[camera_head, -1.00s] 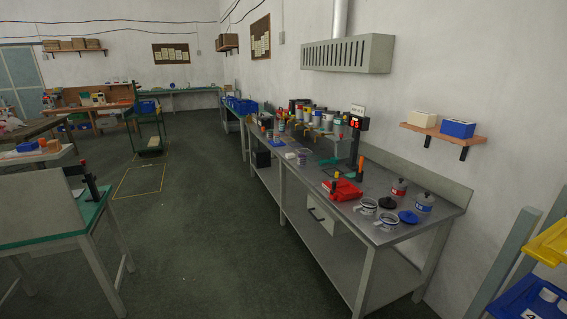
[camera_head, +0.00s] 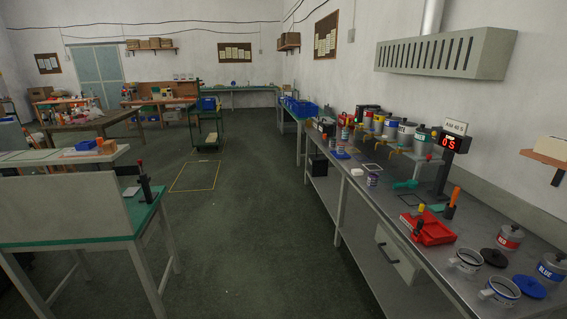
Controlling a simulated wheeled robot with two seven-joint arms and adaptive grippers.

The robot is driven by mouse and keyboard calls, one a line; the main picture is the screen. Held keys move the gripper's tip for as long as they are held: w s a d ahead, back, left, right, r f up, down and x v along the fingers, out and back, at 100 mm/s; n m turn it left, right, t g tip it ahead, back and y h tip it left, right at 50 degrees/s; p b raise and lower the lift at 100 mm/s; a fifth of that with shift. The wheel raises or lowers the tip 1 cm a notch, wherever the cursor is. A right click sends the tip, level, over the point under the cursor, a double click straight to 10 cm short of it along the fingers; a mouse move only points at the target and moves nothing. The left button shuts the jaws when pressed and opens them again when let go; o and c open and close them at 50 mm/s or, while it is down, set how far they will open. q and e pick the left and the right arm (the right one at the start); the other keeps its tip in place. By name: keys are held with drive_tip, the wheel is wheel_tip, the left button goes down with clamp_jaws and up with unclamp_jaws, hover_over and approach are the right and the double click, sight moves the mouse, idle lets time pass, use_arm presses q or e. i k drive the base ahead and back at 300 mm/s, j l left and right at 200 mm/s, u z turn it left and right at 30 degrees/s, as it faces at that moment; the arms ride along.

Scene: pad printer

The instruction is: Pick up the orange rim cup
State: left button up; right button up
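I cannot make out a cup with an orange rim. Two white cups stand on the right-hand metal bench (camera_head: 400,277): one with a dark rim (camera_head: 466,262) and one with a blue rim (camera_head: 499,291). A smaller cup-like item (camera_head: 372,180) stands farther back on the same bench; its rim colour is too small to tell. Small orange items (camera_head: 107,147) lie on the pale table at the left, too small to identify. Neither of my grippers is in view.
The bench also holds a red device (camera_head: 428,229), a red-digit display (camera_head: 453,143) and grey jars (camera_head: 508,238). A green-topped table (camera_head: 80,238) with a grey panel stands at left. The dark floor (camera_head: 250,250) between is clear.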

sight(341, 146)
drive_tip(key=i+u, duration=0.1)
drive_tip(key=i, duration=0.7)
drive_tip(key=i+z, duration=0.15)
drive_tip(key=i, duration=0.25)
drive_tip(key=i+j+z, duration=0.15)
drive_tip(key=i, duration=0.25)
drive_tip(key=i+j+z, duration=0.15)
drive_tip(key=i+z, duration=0.3)
drive_tip(key=i+j+z, duration=0.2)
drive_tip(key=z, duration=0.25)
drive_tip(key=i+j+z, duration=0.25)
drive_tip(key=z, duration=0.2)
drive_tip(key=i+j+z, duration=0.15)
drive_tip(key=j+z, duration=0.3)
drive_tip(key=i+j+z, duration=0.15)
drive_tip(key=j+z, duration=0.15)
drive_tip(key=j, duration=0.25)
drive_tip(key=j+z, duration=0.3)
drive_tip(key=j, duration=0.3)
drive_tip(key=i, duration=0.05)
